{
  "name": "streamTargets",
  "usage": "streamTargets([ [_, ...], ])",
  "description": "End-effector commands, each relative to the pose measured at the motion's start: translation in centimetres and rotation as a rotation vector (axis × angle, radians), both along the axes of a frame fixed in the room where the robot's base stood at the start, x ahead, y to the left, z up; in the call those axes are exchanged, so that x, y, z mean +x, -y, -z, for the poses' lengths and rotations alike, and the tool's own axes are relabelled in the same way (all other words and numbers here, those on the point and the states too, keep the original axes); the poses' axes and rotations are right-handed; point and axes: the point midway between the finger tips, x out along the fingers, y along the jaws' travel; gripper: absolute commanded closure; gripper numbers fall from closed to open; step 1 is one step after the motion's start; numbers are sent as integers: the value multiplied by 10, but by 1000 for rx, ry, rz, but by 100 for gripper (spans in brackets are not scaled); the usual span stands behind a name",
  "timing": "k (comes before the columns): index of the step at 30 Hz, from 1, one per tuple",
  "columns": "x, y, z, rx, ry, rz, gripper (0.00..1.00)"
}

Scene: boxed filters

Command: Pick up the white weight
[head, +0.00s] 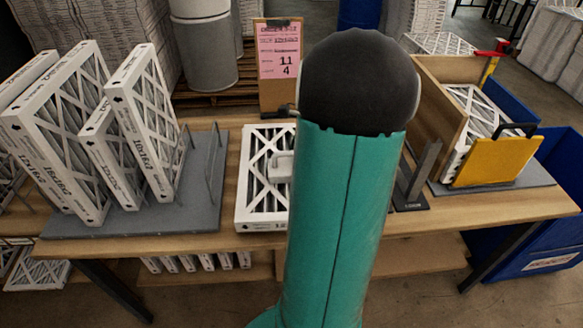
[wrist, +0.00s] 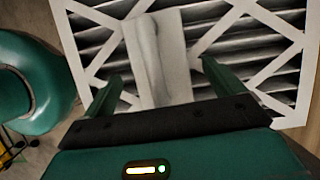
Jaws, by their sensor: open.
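The white weight (head: 281,167) lies on a flat white-framed air filter (head: 262,214) in the middle of the table, partly hidden behind my arm in the head view. In the wrist view the white weight (wrist: 156,60), a pale block with a raised handle along it, lies on the filter's slats (wrist: 215,55). My gripper (wrist: 157,78) is open, with one green finger on each side of the weight. I cannot tell whether the fingers touch it. In the head view my gripper is hidden behind my arm.
Several upright filters (head: 144,125) stand in a grey rack (head: 130,222) at the left. A clipboard sign (head: 279,60) stands behind the flat filter.

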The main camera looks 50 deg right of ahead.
Motion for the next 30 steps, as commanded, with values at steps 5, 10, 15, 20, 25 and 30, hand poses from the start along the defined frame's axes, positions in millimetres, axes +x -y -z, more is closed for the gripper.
streamTargets([
  [5,6,-6,20,2,0,1,6],
  [10,7,-6,22,-1,0,0,6],
  [15,6,-6,22,-1,1,0,24],
  [20,7,-6,22,-2,0,-1,55],
  [25,6,-6,22,-1,1,-1,89],
  [30,7,-5,20,-3,3,0,100],
])
